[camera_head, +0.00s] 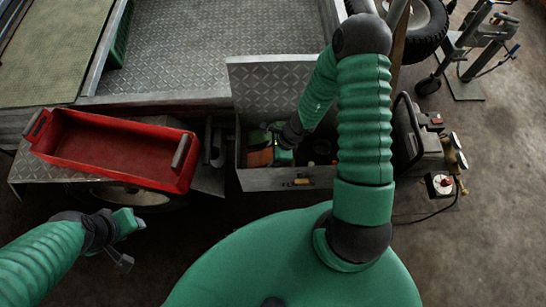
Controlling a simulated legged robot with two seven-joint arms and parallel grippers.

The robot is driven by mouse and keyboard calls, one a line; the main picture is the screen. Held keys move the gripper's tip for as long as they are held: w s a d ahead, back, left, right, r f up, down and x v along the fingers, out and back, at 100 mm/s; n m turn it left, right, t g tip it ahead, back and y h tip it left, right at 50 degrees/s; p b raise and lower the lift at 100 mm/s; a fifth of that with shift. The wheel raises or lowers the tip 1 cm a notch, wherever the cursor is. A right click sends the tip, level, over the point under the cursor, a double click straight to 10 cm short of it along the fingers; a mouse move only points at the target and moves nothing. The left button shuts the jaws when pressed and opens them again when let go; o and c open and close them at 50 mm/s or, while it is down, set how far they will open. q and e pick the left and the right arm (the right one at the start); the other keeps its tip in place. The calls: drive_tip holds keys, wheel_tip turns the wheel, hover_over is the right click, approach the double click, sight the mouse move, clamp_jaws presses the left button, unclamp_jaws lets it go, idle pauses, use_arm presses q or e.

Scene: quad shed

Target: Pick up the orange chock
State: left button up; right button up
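The orange chock (259,157) lies inside the open metal toolbox (262,183), at the left end of its compartment. My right gripper (272,143) reaches down into the box from the right, right beside the chock and partly over it. Its fingertips are too small and covered to show whether they are apart or touch the chock. My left gripper (133,243) is open and empty at the lower left, below the red tray and far from the chock.
The toolbox lid (278,84) stands raised behind the box. An empty red tray (115,158) sits to the left on a metal fender. Dark items lie in the box's right part. A compressor with gauges (428,150) stands to the right.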

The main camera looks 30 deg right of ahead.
clamp_jaws()
drive_tip(key=shift+r, duration=0.1)
